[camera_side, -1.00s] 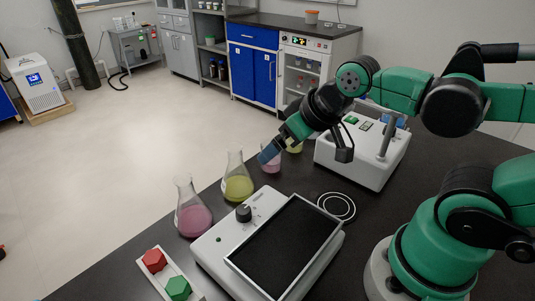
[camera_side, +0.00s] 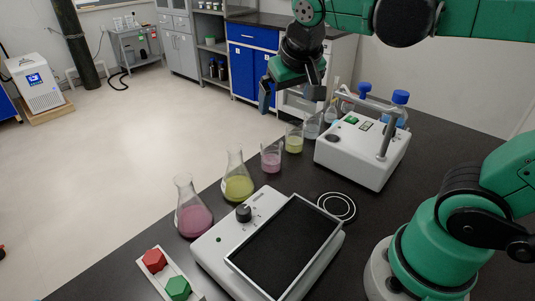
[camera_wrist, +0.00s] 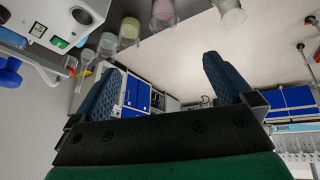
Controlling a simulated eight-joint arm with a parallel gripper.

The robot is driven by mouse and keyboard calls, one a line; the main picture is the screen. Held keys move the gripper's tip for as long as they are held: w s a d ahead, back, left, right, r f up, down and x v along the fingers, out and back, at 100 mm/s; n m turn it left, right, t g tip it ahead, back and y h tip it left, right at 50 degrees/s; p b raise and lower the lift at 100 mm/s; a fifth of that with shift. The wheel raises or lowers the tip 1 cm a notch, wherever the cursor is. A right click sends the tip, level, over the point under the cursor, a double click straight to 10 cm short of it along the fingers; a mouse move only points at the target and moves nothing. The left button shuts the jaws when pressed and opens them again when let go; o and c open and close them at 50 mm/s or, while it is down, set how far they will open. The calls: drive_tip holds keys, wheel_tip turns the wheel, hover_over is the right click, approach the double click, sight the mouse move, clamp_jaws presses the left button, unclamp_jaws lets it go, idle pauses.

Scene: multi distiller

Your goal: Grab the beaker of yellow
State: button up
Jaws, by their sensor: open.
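The beaker of yellow (camera_side: 294,143) stands upright on the black bench in the side view, between the pink beaker (camera_side: 271,158) and clear glassware. In the wrist view, what looks like the same yellow beaker (camera_wrist: 130,28) is at the top, left of the pink beaker (camera_wrist: 163,13). My gripper (camera_side: 266,98) is raised above and to the left of the yellow beaker in the side view, apart from it. In the wrist view its two blue fingers (camera_wrist: 163,85) are spread wide with nothing between them.
A yellow conical flask (camera_side: 238,188) and a pink conical flask (camera_side: 193,221) stand nearer along the bench edge. A white device with a metal post (camera_side: 360,155) is right of the beakers. A flat-topped device (camera_side: 285,250) is in front. Blue-capped bottles (camera_side: 400,98) stand behind.

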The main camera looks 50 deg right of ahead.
drive_tip(key=w+d+m+g+h, duration=0.4)
drive_tip(key=w+d+m+h, duration=0.2)
drive_tip(key=m, duration=0.2)
drive_tip(key=m+g+h, duration=0.3)
drive_tip(key=m, duration=0.5)
approach(290, 128)
drive_tip(key=x, duration=0.5)
drive_tip(key=shift+s+d, duration=0.1)
drive_tip(key=shift+d, duration=0.05)
drive_tip(key=x, duration=0.5)
drive_tip(key=shift+d+f, duration=0.2)
drive_tip(key=shift+d, duration=0.1)
drive_tip(key=c, duration=1.4)
